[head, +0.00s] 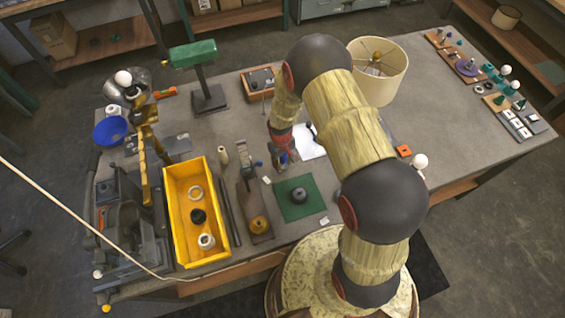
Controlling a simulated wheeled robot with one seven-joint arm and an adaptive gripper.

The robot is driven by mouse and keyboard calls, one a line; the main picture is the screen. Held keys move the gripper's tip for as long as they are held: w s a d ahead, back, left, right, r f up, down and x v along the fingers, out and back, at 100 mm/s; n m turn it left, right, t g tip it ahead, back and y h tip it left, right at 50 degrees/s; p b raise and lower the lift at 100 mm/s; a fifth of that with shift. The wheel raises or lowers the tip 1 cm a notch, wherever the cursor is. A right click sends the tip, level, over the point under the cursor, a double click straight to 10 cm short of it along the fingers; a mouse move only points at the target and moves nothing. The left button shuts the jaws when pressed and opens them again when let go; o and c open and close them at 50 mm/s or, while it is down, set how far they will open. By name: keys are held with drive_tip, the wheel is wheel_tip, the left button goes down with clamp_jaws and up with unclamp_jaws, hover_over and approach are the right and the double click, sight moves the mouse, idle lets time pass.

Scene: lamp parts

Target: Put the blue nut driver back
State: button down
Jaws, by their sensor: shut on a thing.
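My gripper (281,158) hangs low over the middle of the bench, between a hand plane and a white sheet. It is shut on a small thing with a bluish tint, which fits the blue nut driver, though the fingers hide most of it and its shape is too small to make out. A wooden block with a dark top (259,83) stands farther back, left of my arm. A thin pale shaft stands at its front edge. I cannot tell whether this block is the driver's holder.
A yellow bin (170,225) with rings stands at left. The hand plane (247,190) and a green mat (301,210) lie near the front. A green-topped stand (208,95) rises behind. A lampshade (384,67) and an orange block (404,151) are at right.

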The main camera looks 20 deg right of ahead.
drive_tip(key=shift+f, duration=0.15)
drive_tip(key=c, duration=1.5)
unclamp_jaws()
drive_tip(key=shift+o, duration=0.5)
wheel_tip(320, 180, up, 12)
drive_tip(key=shift+a+r, duration=0.15)
wheel_tip(320, 180, up, 15)
drive_tip(key=t, duration=0.2)
drive_tip(key=s+r+m+t, duration=0.2)
drive_tip(key=s+r, duration=0.9)
drive_tip(key=r, duration=0.5)
drive_tip(key=s+r, duration=0.2)
drive_tip(key=s, duration=0.3)
drive_tip(key=s+r+m+t, duration=0.1)
drive_tip(key=s+r, duration=0.2)
drive_tip(key=s, duration=0.3)
drive_tip(key=shift+r+t, duration=0.3)
